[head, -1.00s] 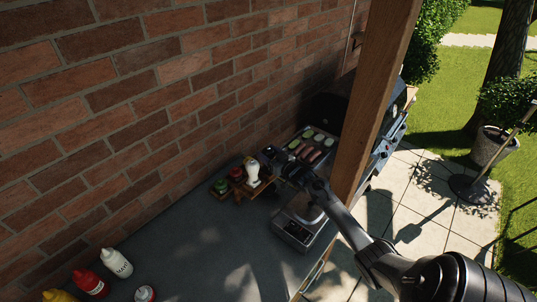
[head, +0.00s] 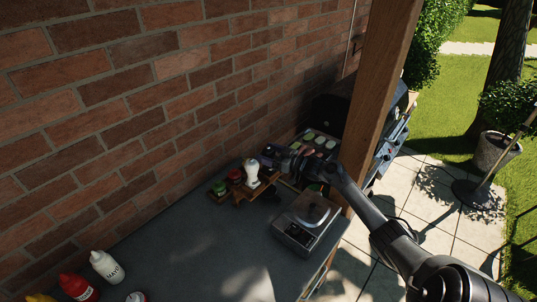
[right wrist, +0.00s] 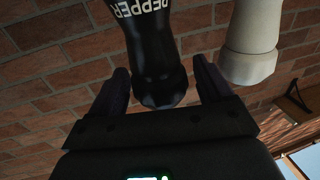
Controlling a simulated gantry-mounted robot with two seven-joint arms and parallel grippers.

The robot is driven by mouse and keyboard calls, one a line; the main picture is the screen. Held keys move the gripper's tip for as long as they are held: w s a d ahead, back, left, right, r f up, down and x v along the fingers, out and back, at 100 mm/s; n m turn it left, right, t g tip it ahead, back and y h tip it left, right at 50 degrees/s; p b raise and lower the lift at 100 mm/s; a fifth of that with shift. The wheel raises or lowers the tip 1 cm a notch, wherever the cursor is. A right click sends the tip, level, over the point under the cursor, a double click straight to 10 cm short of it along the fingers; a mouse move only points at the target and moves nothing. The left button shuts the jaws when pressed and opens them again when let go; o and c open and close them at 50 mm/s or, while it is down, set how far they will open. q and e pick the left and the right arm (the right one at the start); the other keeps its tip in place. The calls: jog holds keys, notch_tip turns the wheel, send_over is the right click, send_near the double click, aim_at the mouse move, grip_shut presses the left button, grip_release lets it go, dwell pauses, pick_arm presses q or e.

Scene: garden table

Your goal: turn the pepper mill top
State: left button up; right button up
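The black pepper mill (right wrist: 155,55), with white PEPPER lettering, is large in the right wrist view. My right gripper (right wrist: 160,85) is open, with one finger on each side of the mill's narrower end and small gaps showing between. In the head view my right gripper (head: 275,157) is at the wooden stand, beside the white mill (head: 251,172); the dark pepper mill is hard to make out there behind it. The pale mill also shows in the right wrist view (right wrist: 250,40), just right of a finger. My left gripper is not in view.
Small red and green-topped jars (head: 220,187) sit left of the white mill. A grill is behind, by a wooden post (head: 375,105). Sauce bottles (head: 106,266) stand front left.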

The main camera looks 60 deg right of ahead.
dwell(0.3)
jog(key=shift+s+f, duration=0.1)
jog(key=shift+s, duration=0.55)
jog(key=s, duration=0.9)
jog(key=shift+s+d, duration=0.25)
jog(key=shift+d, duration=0.05)
